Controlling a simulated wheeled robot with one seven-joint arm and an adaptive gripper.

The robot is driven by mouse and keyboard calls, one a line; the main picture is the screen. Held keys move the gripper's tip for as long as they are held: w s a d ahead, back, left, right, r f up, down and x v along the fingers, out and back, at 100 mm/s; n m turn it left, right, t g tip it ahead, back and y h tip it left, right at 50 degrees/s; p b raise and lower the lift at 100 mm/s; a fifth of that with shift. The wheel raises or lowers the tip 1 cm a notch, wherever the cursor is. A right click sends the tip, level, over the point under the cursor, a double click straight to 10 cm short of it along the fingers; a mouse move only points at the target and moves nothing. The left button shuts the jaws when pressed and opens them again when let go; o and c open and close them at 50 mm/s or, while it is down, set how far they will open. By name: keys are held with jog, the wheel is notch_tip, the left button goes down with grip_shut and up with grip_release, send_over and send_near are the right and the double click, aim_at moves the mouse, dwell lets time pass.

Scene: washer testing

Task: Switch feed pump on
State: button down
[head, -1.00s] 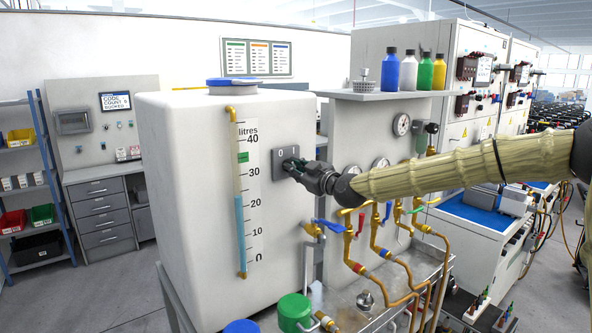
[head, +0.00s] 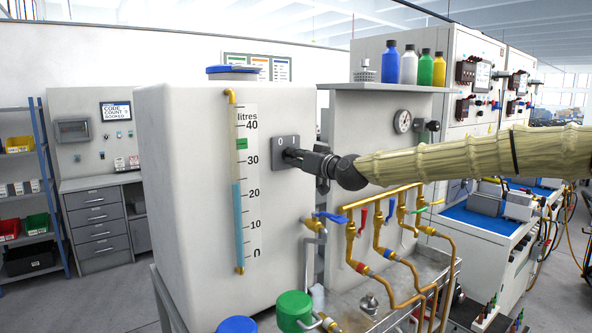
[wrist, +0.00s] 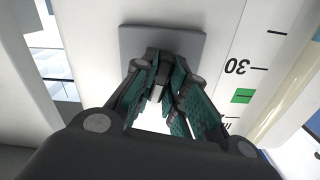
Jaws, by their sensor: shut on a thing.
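The switch plate (head: 278,143), a grey square with a 0 mark on it, is fixed to the right part of the white tank's front face, beside the litre scale. It also shows in the wrist view (wrist: 190,42). My gripper (head: 290,155) reaches in from the right, with its fingertips at the plate. In the wrist view my gripper (wrist: 164,72) has its fingertips close together on the switch knob at the plate. The fingers hide most of the knob, so I cannot tell which way it points.
A brass pipe manifold (head: 380,198) with coloured valve levers is below my arm. Bottles (head: 409,66) stand on the shelf above. A green cap (head: 294,306) is at the bottom front.

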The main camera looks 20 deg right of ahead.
jog(key=shift+d+m+b, duration=0.1)
jog(key=shift+m+b, duration=1.15)
jog(key=shift+m, duration=0.45)
jog(key=shift+r, duration=0.1)
jog(key=c, duration=1.4)
grip_release()
jog(key=shift+c, duration=0.2)
jog(key=shift+s, duration=0.2)
jog(key=v, duration=1.1)
jog(key=shift+s+d, duration=0.2)
jog(key=shift+s, duration=0.05)
